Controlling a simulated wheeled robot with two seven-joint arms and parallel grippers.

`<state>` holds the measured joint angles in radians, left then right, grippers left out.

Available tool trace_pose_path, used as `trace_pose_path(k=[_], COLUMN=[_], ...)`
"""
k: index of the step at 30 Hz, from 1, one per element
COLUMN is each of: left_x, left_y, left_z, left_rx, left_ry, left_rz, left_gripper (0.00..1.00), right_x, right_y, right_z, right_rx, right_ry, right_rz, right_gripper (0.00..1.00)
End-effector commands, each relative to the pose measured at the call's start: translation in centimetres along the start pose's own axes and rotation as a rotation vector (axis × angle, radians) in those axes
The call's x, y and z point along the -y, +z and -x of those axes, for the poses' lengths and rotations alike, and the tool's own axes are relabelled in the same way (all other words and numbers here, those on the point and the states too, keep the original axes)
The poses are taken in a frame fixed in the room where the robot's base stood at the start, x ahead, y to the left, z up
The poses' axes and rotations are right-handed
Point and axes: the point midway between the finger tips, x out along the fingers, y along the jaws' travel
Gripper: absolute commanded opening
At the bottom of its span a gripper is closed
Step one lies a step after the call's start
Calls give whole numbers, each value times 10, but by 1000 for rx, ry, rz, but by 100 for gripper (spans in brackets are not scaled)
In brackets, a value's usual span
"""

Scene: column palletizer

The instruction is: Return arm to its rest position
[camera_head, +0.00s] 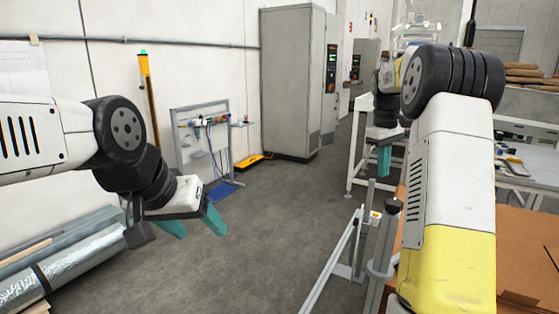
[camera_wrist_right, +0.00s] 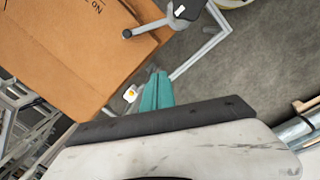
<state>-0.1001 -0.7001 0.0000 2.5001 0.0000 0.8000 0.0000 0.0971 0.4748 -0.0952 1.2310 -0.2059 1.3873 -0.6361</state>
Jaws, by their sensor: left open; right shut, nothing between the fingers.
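My left gripper (camera_head: 194,226) is at the left of the head view, with its two teal fingers apart and nothing between them. It hangs over open grey floor, to the right of wrapped rolls. My right gripper (camera_head: 384,160) is at the right of the head view, its teal fingers pointing down beside a white-framed table. In the right wrist view its fingers (camera_wrist_right: 157,91) are together and hold nothing. The right arm's white and yellow link covers part of the scene behind it.
A brown cardboard box (camera_head: 527,250) stands at the lower right, close to my right arm. A grey metal stand (camera_head: 345,250) rises left of it. A grey cabinet (camera_head: 291,80) is at the back. Silver wrapped rolls (camera_head: 80,260) lie at the lower left. The middle floor is clear.

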Motion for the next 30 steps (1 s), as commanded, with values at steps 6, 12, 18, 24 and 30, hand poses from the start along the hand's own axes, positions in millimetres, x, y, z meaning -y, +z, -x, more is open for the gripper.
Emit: trace_pose_path(k=[6,12,18,24,30], left_x=[0,0,0,0,0], left_y=[0,0,0,0,0], left_z=[0,0,0,0,0], left_rx=[0,0,0,0,0], left_ry=[0,0,0,0,0], left_rz=[0,0,0,0,0], left_gripper=[63,63,63,63,63], right_x=[77,152,226,277,296], right_y=[42,90,141,179,193], right_z=[57,78,72,48,34], right_rx=[-176,-326,-466,-562,-598], right_ry=[-2,-28,-70,-114,-134], right_rz=[-111,-217,-322,-407,-443], right_gripper=[0,0,0,0,0])
